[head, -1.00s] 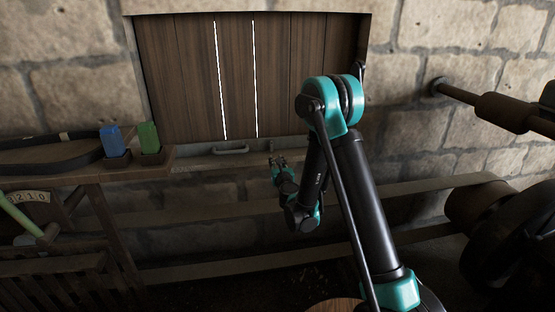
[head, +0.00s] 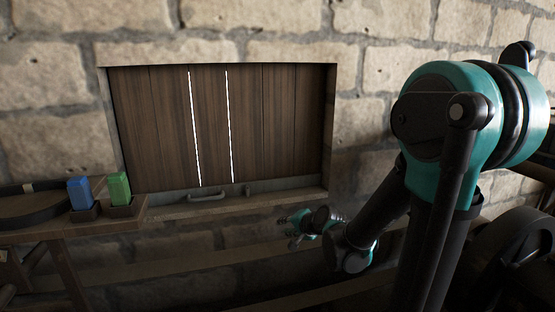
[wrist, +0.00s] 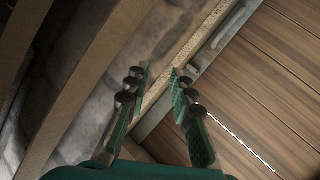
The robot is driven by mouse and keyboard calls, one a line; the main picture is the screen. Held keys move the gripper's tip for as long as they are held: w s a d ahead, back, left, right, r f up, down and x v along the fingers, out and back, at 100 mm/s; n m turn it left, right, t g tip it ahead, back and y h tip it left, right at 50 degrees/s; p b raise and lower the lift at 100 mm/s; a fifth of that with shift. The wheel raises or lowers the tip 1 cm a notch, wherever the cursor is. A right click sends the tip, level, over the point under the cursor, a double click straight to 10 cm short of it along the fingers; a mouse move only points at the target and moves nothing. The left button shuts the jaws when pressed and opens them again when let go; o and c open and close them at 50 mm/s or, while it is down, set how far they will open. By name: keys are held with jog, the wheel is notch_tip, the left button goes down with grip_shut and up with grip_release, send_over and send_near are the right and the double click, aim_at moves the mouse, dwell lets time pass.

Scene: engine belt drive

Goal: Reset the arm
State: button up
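My arm with teal joints and black links fills the right of the head view, its elbow high and near the camera. My gripper (head: 297,229) is small in the head view, below and right of the wooden shutter (head: 275,125). In the wrist view my gripper (wrist: 161,72) has its two green-padded fingers apart, with nothing between them. The shutter's sill and planks (wrist: 280,75) lie beyond the fingertips, apart from them.
A blue block (head: 79,193) and a green block (head: 118,188) stand in holders on a wooden bench at the left. A metal handle (head: 207,196) is on the shutter's lower edge. Belts run below the shutter, and dark machinery (head: 520,250) stands at the right.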

jog(key=s+d+f+n+g+h, duration=0.2)
jog(key=s+d+f+n+h, duration=0.1)
jog(key=s+d, duration=0.5)
jog(key=s+d+f+n+g+h, duration=0.3)
jog(key=s+d, duration=0.5)
jog(key=s, duration=0.4)
notch_tip(320, 180, down, 3)
jog(key=shift+s+d+r+n, duration=0.2)
jog(key=shift+d+n, duration=0.1)
jog(key=shift+n, duration=0.5)
jog(key=shift+o, duration=0.3)
jog(key=shift+w, duration=0.1)
